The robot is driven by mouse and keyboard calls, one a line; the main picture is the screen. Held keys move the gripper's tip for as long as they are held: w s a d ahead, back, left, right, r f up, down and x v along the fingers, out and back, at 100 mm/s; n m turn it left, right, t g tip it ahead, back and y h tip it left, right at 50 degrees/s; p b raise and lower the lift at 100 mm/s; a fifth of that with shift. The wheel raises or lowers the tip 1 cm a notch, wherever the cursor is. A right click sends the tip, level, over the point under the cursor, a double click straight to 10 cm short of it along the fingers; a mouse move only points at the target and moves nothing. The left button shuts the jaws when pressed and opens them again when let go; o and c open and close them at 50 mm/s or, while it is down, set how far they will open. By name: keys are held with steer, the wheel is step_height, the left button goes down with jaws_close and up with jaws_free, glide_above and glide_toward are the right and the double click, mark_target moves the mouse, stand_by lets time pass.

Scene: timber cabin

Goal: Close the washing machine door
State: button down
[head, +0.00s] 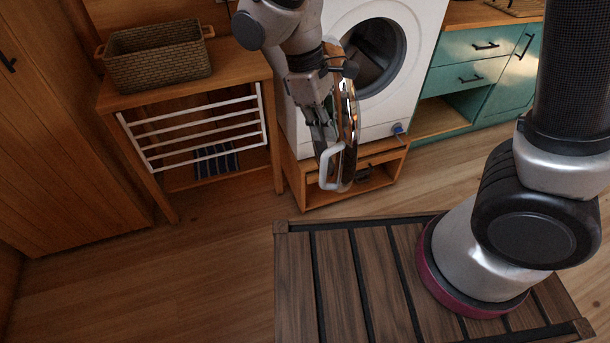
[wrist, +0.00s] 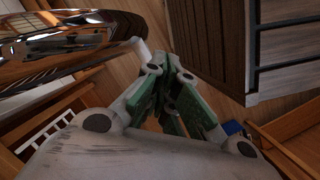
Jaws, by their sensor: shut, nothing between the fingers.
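The white washing machine (head: 410,95) stands at the top middle of the head view, its round drum opening uncovered. Its door (head: 349,112), with a shiny rim and a pale handle (head: 331,168), stands swung open and is seen nearly edge-on. The door's glossy curved face (wrist: 60,42) fills the upper left of the wrist view. My gripper (head: 320,146) points down just left of the door, close to the handle. Its green-padded fingers (wrist: 174,92) are shut and empty. I cannot tell whether they touch the door.
The machine stands on an open wooden base (head: 305,187). To the left are a wooden table with a wicker basket (head: 157,57) and a white drying rack (head: 195,130). Teal cabinets (head: 480,75) stand on the right. A slatted platform (head: 330,285) lies in front.

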steer(key=w+a+f+n+t, duration=0.15)
steer(key=a+f+n, duration=0.25)
steer(key=a+f, duration=0.45)
steer(key=d+f, duration=0.4)
steer(key=f, duration=0.3)
steer(key=shift+d+f+n, duration=0.3)
steer(key=shift+d+f, duration=0.05)
steer(key=shift+d, duration=0.05)
steer(key=shift+d+g, duration=0.15)
steer(key=shift+g, duration=0.1)
